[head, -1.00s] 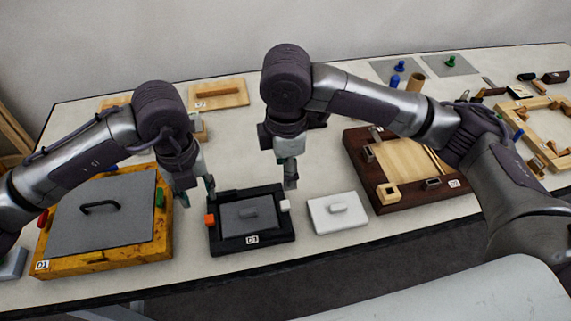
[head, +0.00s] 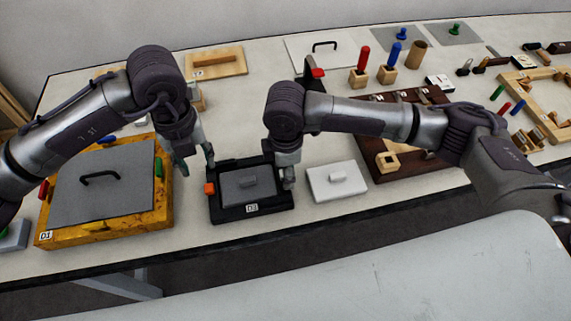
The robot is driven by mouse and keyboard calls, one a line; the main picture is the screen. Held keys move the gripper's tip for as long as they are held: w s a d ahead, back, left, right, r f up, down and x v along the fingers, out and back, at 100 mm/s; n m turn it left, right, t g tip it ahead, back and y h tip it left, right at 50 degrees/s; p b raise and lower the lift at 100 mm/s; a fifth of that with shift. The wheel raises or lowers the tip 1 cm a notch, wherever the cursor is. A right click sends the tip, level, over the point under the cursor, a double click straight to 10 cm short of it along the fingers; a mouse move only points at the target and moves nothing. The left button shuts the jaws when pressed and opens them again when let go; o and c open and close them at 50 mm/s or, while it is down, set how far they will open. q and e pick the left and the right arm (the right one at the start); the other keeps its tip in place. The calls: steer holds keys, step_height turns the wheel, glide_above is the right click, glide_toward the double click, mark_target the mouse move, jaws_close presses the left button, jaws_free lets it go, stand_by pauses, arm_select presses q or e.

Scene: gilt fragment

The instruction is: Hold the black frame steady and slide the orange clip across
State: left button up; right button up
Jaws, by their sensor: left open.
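The black frame (head: 262,207), labelled D3, lies on the table with a grey panel (head: 236,192) and its handle inside. The orange clip (head: 209,188) sits at the frame's left edge. My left gripper (head: 196,169) is open and empty, just above and left of the frame's back left corner, apart from the clip. My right gripper (head: 288,182) points down at the frame's right edge. It covers the white clip there, and I cannot tell whether its fingers are open or shut.
The yellow frame (head: 160,217) labelled D1, with a grey panel, lies close on the left. A white panel (head: 324,187) lies just right of the black frame. A dark brown board (head: 378,150) is further right. The table's front edge is near.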

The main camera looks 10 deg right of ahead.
jaws_close()
arm_select(q)
steer(key=shift+o, duration=0.8)
